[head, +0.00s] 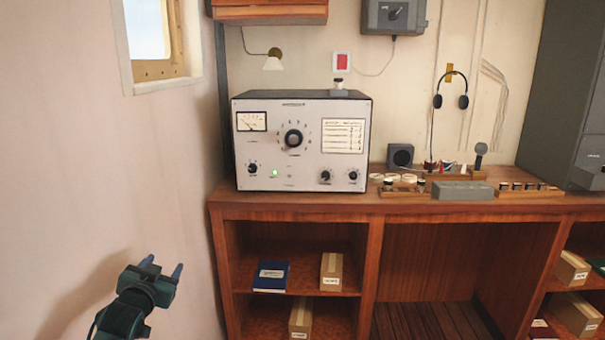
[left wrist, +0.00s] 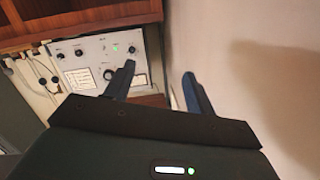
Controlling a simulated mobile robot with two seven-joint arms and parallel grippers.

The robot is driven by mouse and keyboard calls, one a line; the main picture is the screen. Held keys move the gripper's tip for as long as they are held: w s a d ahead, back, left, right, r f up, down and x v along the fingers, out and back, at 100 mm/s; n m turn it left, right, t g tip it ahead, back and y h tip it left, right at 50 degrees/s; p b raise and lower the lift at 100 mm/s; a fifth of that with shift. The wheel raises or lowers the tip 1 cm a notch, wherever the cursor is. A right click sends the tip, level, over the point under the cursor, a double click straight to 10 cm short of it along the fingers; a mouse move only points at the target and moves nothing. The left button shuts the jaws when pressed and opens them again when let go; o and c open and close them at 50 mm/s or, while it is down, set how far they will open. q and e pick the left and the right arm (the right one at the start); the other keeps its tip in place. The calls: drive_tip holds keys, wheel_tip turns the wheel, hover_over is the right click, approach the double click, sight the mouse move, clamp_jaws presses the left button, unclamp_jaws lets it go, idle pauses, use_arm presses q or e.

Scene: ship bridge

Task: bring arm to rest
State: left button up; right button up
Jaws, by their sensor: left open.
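My left gripper (head: 162,268) is at the lower left of the head view, in front of the pale wall and left of the wooden desk. Its two blue fingers are apart with nothing between them. In the left wrist view the open fingers (left wrist: 160,85) point toward the wall and the desk corner, clear of both as far as I can tell. My right gripper is not in either view.
A wooden desk (head: 460,208) with open shelves stands ahead. On it are a grey radio set (head: 262,150), a grey box (head: 463,190) and several small items. A headset (head: 451,101) hangs on the wall. The left wall (head: 60,190) is close to my left gripper.

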use_arm(q)
drive_tip(key=s+d+f+g+h, duration=0.25)
drive_tip(key=s+d+f, duration=0.65)
drive_tip(key=s+f, duration=0.55)
drive_tip(key=s+d+f+g, duration=0.1)
drive_tip(key=s+d, duration=0.2)
drive_tip(key=s, duration=0.4)
drive_tip(key=s+d+f+g+h, duration=0.1)
drive_tip(key=s+d+f, duration=0.1)
drive_tip(key=s, duration=0.5)
drive_tip(key=s+d+f+g, duration=0.1)
drive_tip(key=s+d+f, duration=0.1)
drive_tip(key=s, duration=0.5)
drive_tip(key=shift+s+d+f, duration=0.25)
drive_tip(key=shift+s+d, duration=0.1)
drive_tip(key=shift+d, duration=0.55)
drive_tip(key=shift+h, duration=0.25)
